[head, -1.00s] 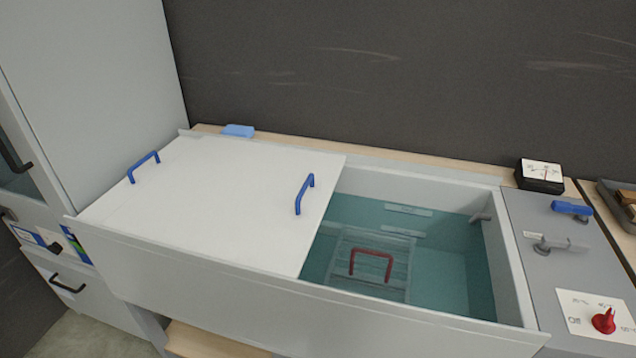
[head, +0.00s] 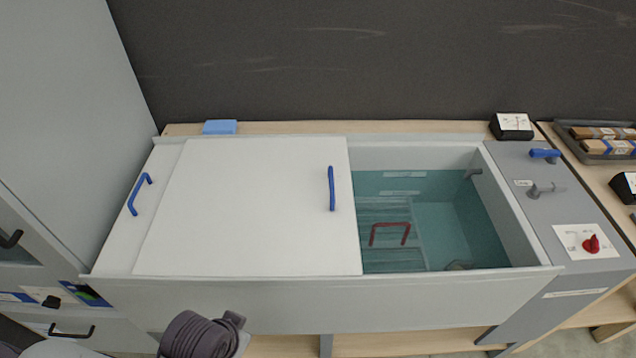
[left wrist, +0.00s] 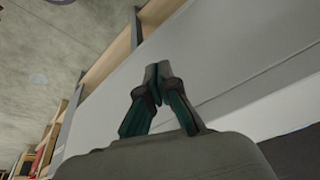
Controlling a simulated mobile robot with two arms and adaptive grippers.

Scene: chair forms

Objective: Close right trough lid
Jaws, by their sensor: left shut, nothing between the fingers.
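The right trough lid (head: 250,205) is a flat white panel with a blue handle (head: 331,188) near its right edge. It lies over much of the left lid (head: 118,243), whose blue handle (head: 139,194) shows at the far left. The right part of the trough (head: 538,258) is uncovered and shows teal water. In the left wrist view, my left gripper (left wrist: 158,72) is shut and empty, beside a pale panel surface. In the head view only a dark part of my left arm shows, below the trough front. My right gripper is not in view.
A rack with a red handle (head: 390,234) sits in the water. A blue block (head: 220,127) and a black gauge (head: 511,126) stand on the back ledge. A tap (head: 545,189) and a red knob (head: 591,243) are at the right. A tall grey cabinet (head: 55,100) borders the left.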

